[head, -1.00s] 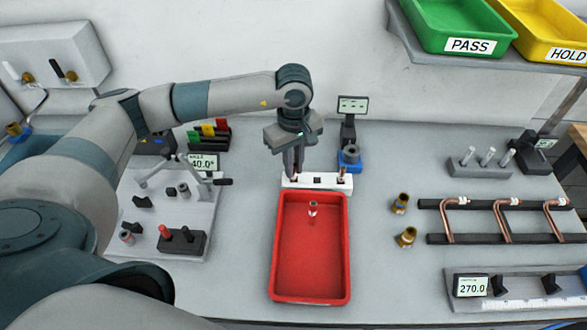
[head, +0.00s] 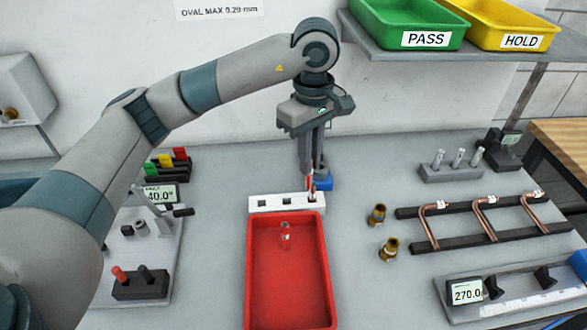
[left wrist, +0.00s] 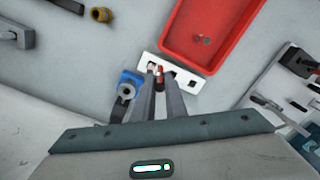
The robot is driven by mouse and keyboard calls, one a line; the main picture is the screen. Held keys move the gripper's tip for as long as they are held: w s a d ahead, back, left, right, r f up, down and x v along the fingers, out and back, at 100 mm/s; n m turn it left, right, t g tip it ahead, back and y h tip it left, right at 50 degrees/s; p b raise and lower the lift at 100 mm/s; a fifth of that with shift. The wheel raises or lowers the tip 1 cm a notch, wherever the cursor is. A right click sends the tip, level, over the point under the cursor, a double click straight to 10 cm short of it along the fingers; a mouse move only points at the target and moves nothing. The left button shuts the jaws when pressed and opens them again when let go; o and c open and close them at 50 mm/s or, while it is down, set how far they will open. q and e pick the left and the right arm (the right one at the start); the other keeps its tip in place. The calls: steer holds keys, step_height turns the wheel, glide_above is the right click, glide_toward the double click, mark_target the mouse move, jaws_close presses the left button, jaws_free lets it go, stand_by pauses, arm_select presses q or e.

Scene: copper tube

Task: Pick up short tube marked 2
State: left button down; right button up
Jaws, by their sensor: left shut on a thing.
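A white block (head: 262,205) with square slots stands behind the red tray. A short copper tube (head: 313,195) is upright at its right-hand slot; its mark is not legible. My left gripper (head: 309,180) points down there, shut on this tube. The left wrist view shows the gripper (left wrist: 160,78) at the block (left wrist: 146,62), with the reddish tube (left wrist: 159,71) between its fingers. I cannot tell whether the tube's lower end is clear of the slot. The other two slots look empty. Another short tube piece (head: 285,232) is in the red tray (head: 251,270). My right gripper is not in view.
A blue-based device (head: 325,182) stands close behind the gripper. Two brass fittings (head: 377,214) (head: 389,249) lie right of the tray. Bent copper tubes (head: 430,226) rest on dark rails. Green (head: 380,38) and yellow (head: 480,40) trays sit on a shelf above.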

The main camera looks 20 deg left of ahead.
arm_select(q)
steer(key=shift+d+r, duration=0.15)
steer(key=shift+d, duration=0.05)
